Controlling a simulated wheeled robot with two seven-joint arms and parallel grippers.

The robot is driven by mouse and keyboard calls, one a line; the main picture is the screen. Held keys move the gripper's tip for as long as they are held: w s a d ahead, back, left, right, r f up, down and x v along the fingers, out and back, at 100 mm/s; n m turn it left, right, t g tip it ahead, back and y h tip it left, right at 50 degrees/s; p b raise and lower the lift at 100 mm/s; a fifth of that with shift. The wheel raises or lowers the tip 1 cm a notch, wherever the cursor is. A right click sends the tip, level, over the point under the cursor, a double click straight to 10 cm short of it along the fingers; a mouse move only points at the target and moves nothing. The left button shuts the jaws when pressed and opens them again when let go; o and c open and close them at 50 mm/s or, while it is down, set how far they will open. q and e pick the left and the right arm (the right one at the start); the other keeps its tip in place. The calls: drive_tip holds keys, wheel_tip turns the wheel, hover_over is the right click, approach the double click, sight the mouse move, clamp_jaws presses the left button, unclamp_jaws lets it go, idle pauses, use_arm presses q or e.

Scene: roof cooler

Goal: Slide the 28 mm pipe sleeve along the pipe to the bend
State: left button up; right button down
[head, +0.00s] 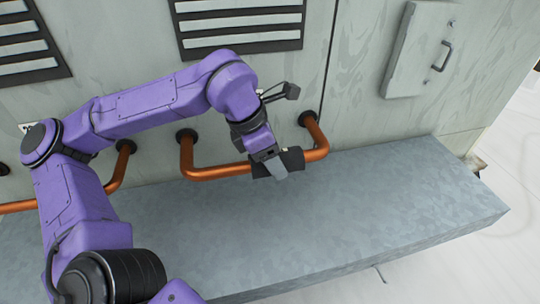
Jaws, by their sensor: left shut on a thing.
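A copper-coloured pipe (217,172) comes out of the wall, runs level above the grey ledge and bends back into the wall at its right end (322,140). A black pipe sleeve (292,160) is around the pipe, close to the right bend. Whether it touches the bend is hard to tell. My left gripper (276,168) is shut on the sleeve from above and hides part of it. My right gripper is not in view.
A second copper pipe (118,172) lies to the left, partly behind my arm. A grey metal ledge (400,200) runs below the pipes, its right part bare. Louvred vents (240,22) and a hatch with a handle (420,50) are on the wall above.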

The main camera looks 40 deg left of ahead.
use_arm(q)
drive_tip(key=shift+w+d, duration=0.95)
drive_tip(key=shift+w, duration=0.2)
drive_tip(key=o, duration=1.1)
drive_tip(key=v, duration=1)
drive_tip(key=shift+a+r, duration=0.1)
drive_tip(key=shift+r, duration=0.15)
